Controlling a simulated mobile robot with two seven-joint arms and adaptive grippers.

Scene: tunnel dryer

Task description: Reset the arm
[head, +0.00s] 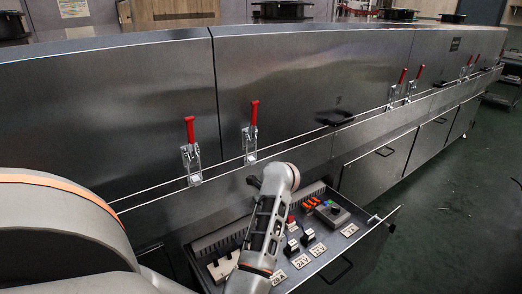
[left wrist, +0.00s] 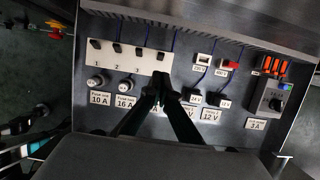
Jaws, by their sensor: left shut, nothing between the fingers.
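My left gripper (left wrist: 161,98) is over the open control drawer in the left wrist view. Its two dark fingers come together at the tips in front of the white switch plate (left wrist: 104,55), with nothing between them. I cannot tell whether they touch the panel. In the head view my left arm reaches over the drawer (head: 377,238), and I cannot make out its fingertips there. My right gripper is in neither view.
The drawer holds labelled fuse holders (left wrist: 95,83), orange switches (head: 311,203) and a grey box with a knob (head: 332,212). The steel dryer (head: 310,75) stands behind, with red-handled latches (head: 190,140). Green floor (head: 455,220) is clear on the right.

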